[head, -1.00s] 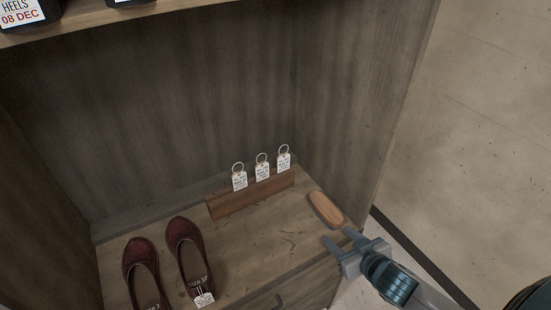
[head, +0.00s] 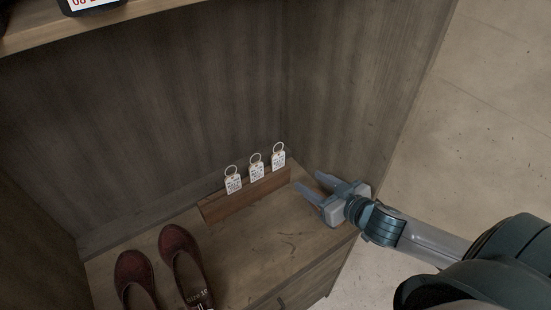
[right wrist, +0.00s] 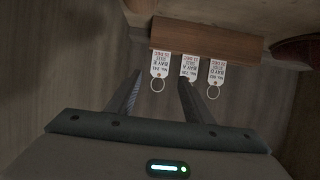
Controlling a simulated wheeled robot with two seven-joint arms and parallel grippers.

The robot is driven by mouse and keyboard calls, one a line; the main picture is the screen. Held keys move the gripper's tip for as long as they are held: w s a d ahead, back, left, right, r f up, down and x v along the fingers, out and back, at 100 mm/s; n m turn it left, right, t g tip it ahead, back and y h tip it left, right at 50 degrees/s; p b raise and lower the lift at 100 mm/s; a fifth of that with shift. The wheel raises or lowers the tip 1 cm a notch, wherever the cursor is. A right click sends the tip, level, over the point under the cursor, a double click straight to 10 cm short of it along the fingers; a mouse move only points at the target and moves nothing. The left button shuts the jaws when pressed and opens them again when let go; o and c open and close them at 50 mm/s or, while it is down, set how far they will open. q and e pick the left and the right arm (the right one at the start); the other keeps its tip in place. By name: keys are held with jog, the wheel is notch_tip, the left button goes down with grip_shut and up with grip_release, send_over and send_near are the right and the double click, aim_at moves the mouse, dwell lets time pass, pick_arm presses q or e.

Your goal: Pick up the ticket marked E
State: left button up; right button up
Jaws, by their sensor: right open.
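Three white tickets with wire rings stand in a row on a wooden holder (head: 245,194). In the upside-down right wrist view, the leftmost ticket appears to read BAY E (right wrist: 160,64); it is the rightmost ticket in the head view (head: 278,160). The middle ticket (right wrist: 189,66) seems to read BAY A and the other ticket (right wrist: 217,72) BAY D. My right gripper (head: 308,180) is open and empty, right of the holder, its fingers pointing toward the tickets. In the right wrist view, ticket E's ring shows between the fingertips (right wrist: 160,78). My left gripper is out of view.
Dark red shoes (head: 184,262) stand at the front left of the cabinet floor (head: 262,250). The cabinet's right wall (head: 350,100) is close beside my right gripper. A shelf (head: 110,20) runs overhead. The floor between shoes and gripper is clear.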

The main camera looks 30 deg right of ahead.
jog(key=p, duration=0.4)
send_near(279, 162)
jog(key=x, duration=0.4)
jog(key=shift+w+d+f, duration=0.15)
jog(key=shift+w+f, duration=0.05)
jog(key=shift+f, duration=0.2)
jog(key=shift+w+f, duration=0.25)
jog(key=shift+w, duration=0.05)
jog(key=shift+w+a+r+p, duration=0.1)
jog(key=shift+w+a+p, duration=0.1)
jog(key=shift+w, duration=0.15)
jog(key=shift+w+a+p, duration=0.1)
jog(key=shift+w+p, duration=0.1)
jog(key=shift+w, duration=0.2)
jog(key=p+x, duration=0.1)
jog(key=x, duration=0.2)
jog(key=shift+a+r, duration=0.1)
jog(key=shift+r, duration=0.05)
jog(key=shift+w+f, duration=0.3)
jog(key=shift+w, duration=0.05)
jog(key=shift+c, duration=0.4)
jog(key=c, duration=0.7)
